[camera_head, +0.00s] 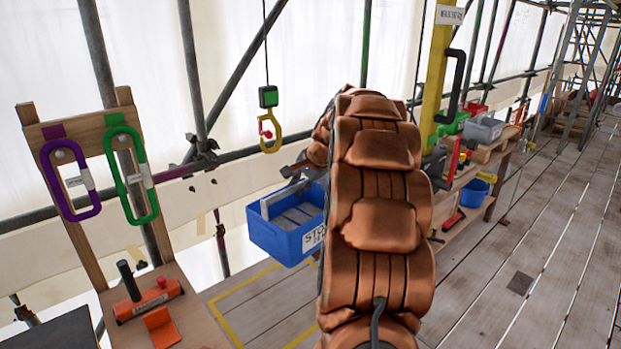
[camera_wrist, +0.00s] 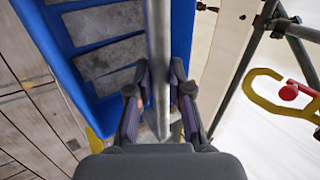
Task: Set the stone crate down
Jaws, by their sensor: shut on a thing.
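The stone crate (camera_head: 282,240) is a blue open box with a white label, partly readable, on its side. Grey stone blocks lie inside it. In the head view it hangs in the air, left of my brown arm, above the planks and the yellow floor outline (camera_head: 232,331). My gripper (camera_wrist: 160,92) is shut on the crate's grey bar handle in the wrist view, with a finger on each side of the bar. In the head view my arm hides the crate's right end and most of the gripper.
A yellow hook (camera_head: 270,132) hangs on a cable behind the crate. A wooden stand at left holds a purple sling (camera_head: 68,180) and a green sling (camera_head: 130,175). A loaded bench (camera_head: 470,190) stands at right. Scaffold poles line the back. The plank floor at right is clear.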

